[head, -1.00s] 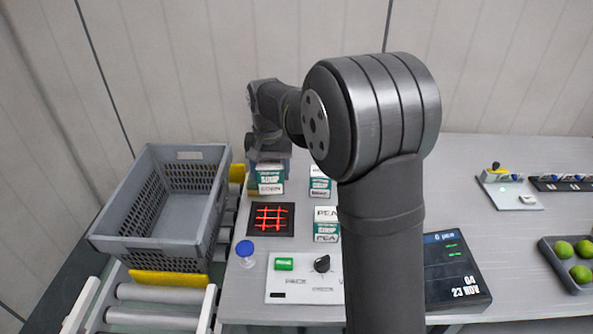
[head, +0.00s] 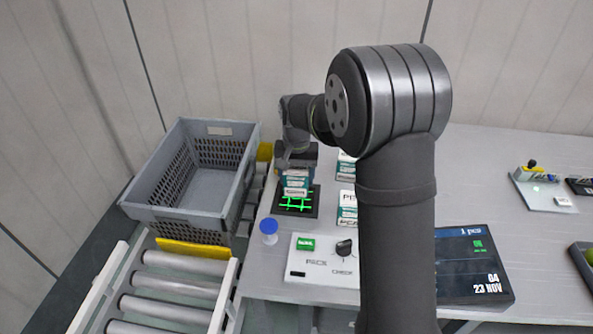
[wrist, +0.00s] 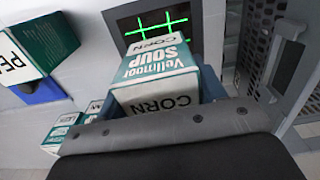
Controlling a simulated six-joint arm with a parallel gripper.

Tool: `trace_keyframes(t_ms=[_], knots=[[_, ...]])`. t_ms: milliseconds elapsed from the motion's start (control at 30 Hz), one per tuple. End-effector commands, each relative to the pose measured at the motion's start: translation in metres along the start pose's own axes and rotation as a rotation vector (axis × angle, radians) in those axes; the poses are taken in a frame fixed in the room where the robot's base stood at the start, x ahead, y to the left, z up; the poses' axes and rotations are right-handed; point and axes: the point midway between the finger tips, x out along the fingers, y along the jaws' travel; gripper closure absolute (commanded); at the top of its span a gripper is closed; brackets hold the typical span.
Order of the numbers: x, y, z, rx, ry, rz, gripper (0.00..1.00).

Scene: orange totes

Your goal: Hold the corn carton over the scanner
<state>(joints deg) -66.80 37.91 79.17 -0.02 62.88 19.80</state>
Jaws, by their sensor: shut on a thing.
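The corn carton (wrist: 158,75) is white and teal, with "Vellmoor SOUP" and "CORN" printed on it. My gripper (head: 296,165) is shut on it, and the carton (head: 296,184) hangs below the jaws in the head view. The scanner (head: 312,210) is a dark square plate with a lit green grid. The carton is over the back part of the scanner and hides some of its grid. In the wrist view the scanner (wrist: 140,28) shows just beyond the carton. The gap between carton and scanner is hard to judge.
Pea cartons (head: 347,206) stand right of the scanner. A grey crate (head: 180,212) stands at left by the rollers (head: 175,287). A blue-capped bottle (head: 269,231) and a control panel (head: 322,268) are in front. A display (head: 472,265) reads "1 pcs".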

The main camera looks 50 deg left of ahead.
Motion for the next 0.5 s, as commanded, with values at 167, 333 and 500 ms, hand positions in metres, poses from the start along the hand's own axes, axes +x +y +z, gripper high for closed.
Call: trace_keyframes(t_ms=[167, 333, 500], knots=[[0.000, 0.000, 0.000, 0.000, 0.001, 0.000, 0.67], [-0.001, 0.000, 0.000, 0.000, 0.001, 0.000, 0.67], [-0.012, 0.000, 0.000, 0.000, 0.002, -0.001, 0.67]])
